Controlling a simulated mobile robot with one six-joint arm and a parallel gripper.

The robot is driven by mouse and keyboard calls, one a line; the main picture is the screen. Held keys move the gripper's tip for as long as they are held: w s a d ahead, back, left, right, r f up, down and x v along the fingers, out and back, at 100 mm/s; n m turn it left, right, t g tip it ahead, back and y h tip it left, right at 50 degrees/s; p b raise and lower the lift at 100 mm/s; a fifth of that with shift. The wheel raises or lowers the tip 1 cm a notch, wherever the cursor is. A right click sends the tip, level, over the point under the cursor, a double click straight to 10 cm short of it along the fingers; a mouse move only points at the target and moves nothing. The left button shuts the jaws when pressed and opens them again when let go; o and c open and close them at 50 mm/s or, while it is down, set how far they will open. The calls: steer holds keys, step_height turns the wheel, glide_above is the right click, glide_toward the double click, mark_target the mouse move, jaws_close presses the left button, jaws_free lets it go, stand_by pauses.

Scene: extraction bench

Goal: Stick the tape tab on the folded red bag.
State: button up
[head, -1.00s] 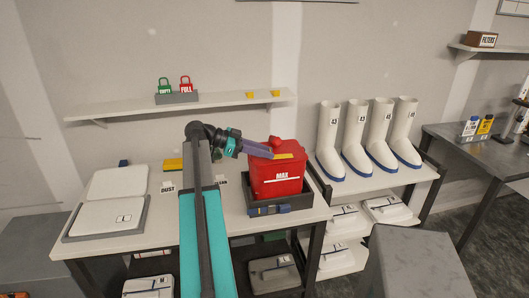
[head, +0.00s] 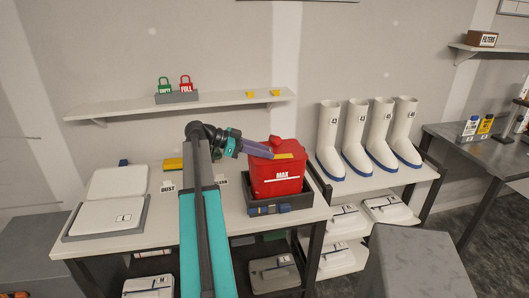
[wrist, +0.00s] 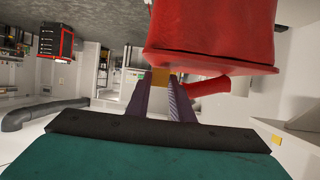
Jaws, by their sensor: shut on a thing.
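The red bag (head: 277,180), marked MAX with a white line, stands upright in a dark tray (head: 250,203) on the bench, with a small red piece (head: 275,141) at its top. My gripper (head: 270,153) reaches in from the left at the bag's top edge. It is shut on a yellow tape tab (head: 284,156), which lies against the bag's upper front in this view. I cannot tell whether the tab is touching the bag.
Two more yellow tabs (head: 263,93) sit on the wall shelf (head: 220,102), beside green and red padlocks (head: 176,85). White boots (head: 368,140) stand on a rack to the right.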

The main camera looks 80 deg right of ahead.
steer(key=shift+f+b, duration=0.35)
steer(key=shift+f, duration=0.15)
stand_by(0.8)
steer(key=o, duration=1.1)
steer(key=shift+c, duration=0.2)
steer(key=shift+w, duration=0.15)
steer(key=b+v, duration=0.3)
steer(key=v, duration=1)
steer(key=shift+w+r+b, duration=0.15)
steer(key=shift+w+b, duration=0.15)
steer(key=shift+b, duration=0.05)
steer(key=shift+a, duration=0.1)
